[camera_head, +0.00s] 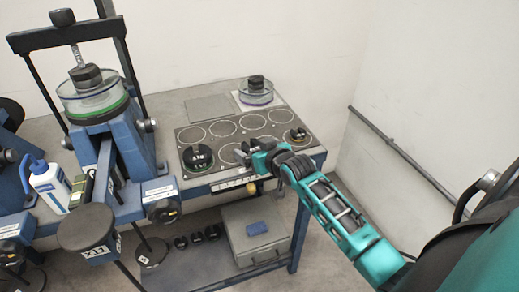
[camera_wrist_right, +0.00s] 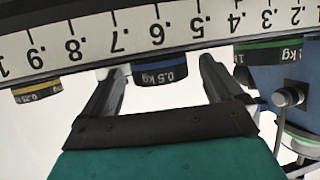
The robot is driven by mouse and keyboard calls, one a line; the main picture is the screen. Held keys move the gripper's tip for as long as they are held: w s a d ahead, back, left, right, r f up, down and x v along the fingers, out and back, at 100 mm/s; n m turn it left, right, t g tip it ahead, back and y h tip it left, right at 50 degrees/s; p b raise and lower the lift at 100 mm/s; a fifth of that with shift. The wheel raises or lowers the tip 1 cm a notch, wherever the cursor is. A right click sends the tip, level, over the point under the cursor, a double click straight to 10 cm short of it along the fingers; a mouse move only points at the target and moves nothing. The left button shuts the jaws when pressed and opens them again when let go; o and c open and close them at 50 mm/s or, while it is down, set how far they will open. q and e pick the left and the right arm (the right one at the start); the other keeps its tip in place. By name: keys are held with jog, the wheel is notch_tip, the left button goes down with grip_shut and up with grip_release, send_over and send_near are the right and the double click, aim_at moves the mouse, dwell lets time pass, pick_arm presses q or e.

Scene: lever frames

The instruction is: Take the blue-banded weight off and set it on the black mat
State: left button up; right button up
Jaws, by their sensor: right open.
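In the wrist view, the blue-banded weight (camera_wrist_right: 160,72), marked 0.5 kg, hangs under a white numbered beam (camera_wrist_right: 140,32). My right gripper (camera_wrist_right: 160,80) is open, with its two fingers on either side of the blue-banded weight in the picture; I cannot tell whether they touch it. In the head view, the right gripper (camera_head: 247,153) is over the table's front edge, and I cannot make out the blue-banded weight there. The black mat (camera_head: 240,137), with several pale rings, lies on the table top. My left gripper is not in view.
A yellow-banded weight (camera_wrist_right: 38,91) and a green-banded weight (camera_wrist_right: 268,50) hang on either side of the blue-banded one. Dark weights (camera_head: 198,157) stand on the mat's front left, and another (camera_head: 298,135) at its right. A blue lever frame (camera_head: 110,150) stands left.

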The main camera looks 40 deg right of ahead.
jog(key=d+v, duration=0.1)
jog(key=v, duration=1.1)
jog(key=shift+s+a+r, duration=0.2)
jog(key=shift+s+a, duration=0.2)
jog(key=shift+a, duration=0.05)
jog(key=s+a+f+n+g+y, duration=0.1)
jog(key=s+a+f, duration=0.4)
jog(key=a+f, duration=0.2)
jog(key=s+a+f+n+g+y, duration=0.1)
jog(key=s+a+f+n+y, duration=0.1)
jog(key=s+a+f, duration=0.3)
jog(key=a+f, duration=0.3)
jog(key=f, duration=0.1)
jog(key=shift+s+a+g, duration=0.2)
jog(key=shift+s+g, duration=0.1)
jog(key=shift+s, duration=0.1)
jog(key=shift+f, duration=0.1)
